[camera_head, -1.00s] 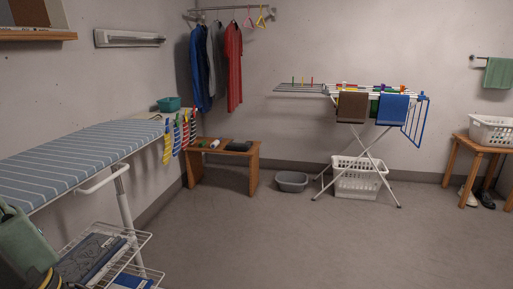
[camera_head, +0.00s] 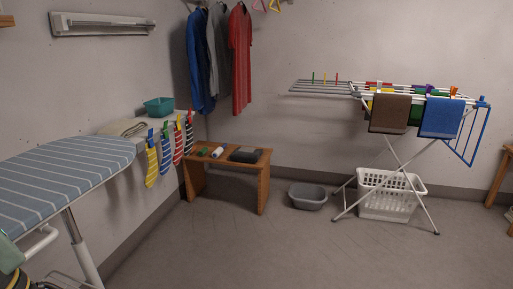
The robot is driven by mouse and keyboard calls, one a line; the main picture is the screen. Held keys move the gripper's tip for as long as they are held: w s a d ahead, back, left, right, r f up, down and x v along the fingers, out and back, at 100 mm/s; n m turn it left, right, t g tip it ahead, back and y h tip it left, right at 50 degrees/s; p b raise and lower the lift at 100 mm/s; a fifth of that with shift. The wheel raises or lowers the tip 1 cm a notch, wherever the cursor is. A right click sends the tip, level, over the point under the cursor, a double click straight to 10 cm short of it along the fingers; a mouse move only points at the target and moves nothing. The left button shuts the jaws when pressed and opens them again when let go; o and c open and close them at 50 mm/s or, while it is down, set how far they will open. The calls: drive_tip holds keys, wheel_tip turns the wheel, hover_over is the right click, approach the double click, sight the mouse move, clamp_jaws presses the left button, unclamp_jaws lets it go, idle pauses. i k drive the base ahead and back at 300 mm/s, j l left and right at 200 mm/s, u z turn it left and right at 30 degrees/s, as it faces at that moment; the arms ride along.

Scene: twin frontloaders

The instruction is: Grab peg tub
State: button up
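A small teal tub (camera_head: 159,107), which may be the peg tub, stands on a pale shelf against the left wall, beyond the tip of the ironing board. Its contents cannot be made out. A folded pale cloth (camera_head: 123,128) lies just left of it. Several striped socks (camera_head: 165,153) hang by coloured pegs from the front edge of the shelf, below and right of the tub. My gripper is not in view.
The ironing board (camera_head: 60,180) fills the left foreground. A wooden bench (camera_head: 262,180) stands right of the socks, with a grey basin (camera_head: 308,197) beside it. A drying rack (camera_head: 392,150) stands over a white basket (camera_head: 380,205). The middle floor is clear.

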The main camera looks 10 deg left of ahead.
sight(159, 107)
drive_tip(key=i+z, duration=0.1)
drive_tip(key=i, duration=1.35)
drive_tip(key=i+u, duration=0.4)
drive_tip(key=i+l+u, duration=0.2)
drive_tip(key=u, duration=0.2)
drive_tip(key=i+l+u, duration=0.55)
drive_tip(key=i+u, duration=0.25)
drive_tip(key=i+l+u, duration=0.2)
drive_tip(key=u, duration=0.3)
drive_tip(key=i+j, duration=0.1)
drive_tip(key=i, duration=0.4)
